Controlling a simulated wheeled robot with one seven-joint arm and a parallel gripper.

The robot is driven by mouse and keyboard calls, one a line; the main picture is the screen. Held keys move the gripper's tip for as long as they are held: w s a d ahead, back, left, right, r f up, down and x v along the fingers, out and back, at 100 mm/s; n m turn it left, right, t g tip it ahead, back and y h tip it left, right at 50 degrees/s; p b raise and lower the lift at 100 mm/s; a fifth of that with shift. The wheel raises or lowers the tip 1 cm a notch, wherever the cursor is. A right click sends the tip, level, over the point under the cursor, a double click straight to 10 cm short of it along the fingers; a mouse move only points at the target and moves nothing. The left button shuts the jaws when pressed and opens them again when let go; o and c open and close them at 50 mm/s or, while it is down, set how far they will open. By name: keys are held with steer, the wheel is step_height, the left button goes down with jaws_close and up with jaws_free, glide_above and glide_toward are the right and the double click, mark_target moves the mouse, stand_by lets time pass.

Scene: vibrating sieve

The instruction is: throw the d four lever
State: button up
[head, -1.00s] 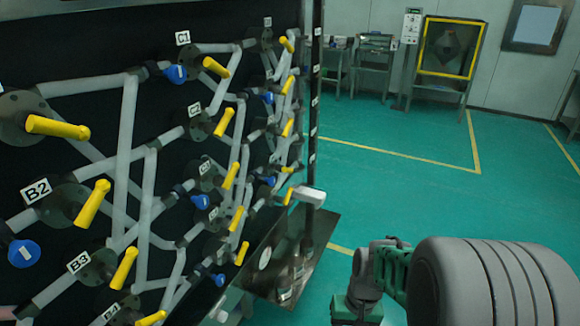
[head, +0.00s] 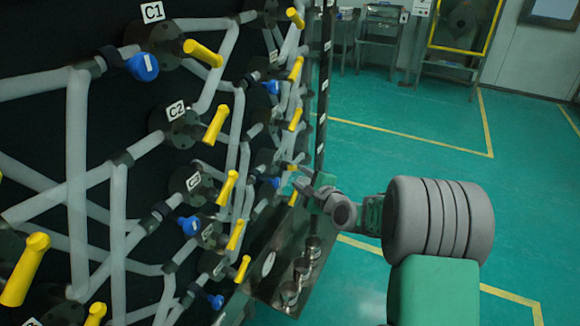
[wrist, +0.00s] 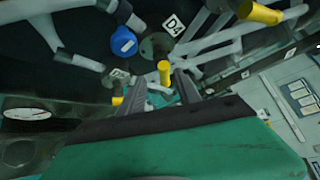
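In the wrist view the D4 label (wrist: 173,24) sits beside a dark round flange with a yellow lever (wrist: 164,72). The lever points toward my gripper. My gripper (wrist: 160,90) has its two dark fingers apart, with the lever's end in the gap between them as seen from the wrist. I cannot tell whether the fingers touch it. In the head view my gripper (head: 302,184) is at the far right edge of the black panel, close to small yellow levers. The D4 label is not readable there.
Other yellow levers, such as the C2 lever (head: 216,124), blue valve knobs (head: 142,66) and grey pipes crowd the panel. Another yellow lever (wrist: 260,12) is above right of D4 in the wrist view. A metal shelf (head: 262,290) juts out below. Green floor lies open to the right.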

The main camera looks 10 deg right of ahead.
mark_target(295, 168)
steer(key=shift+m, duration=0.9)
steer(key=x, duration=0.5)
steer(key=d+x, duration=0.1)
steer(key=x, duration=0.2)
steer(key=shift+w+d+p, duration=0.1)
steer(key=shift+w+p, duration=0.05)
steer(key=shift+p, duration=0.25)
steer(key=shift+r, duration=0.1)
steer(key=c, duration=0.8)
steer(key=shift+r, duration=0.1)
jaws_close()
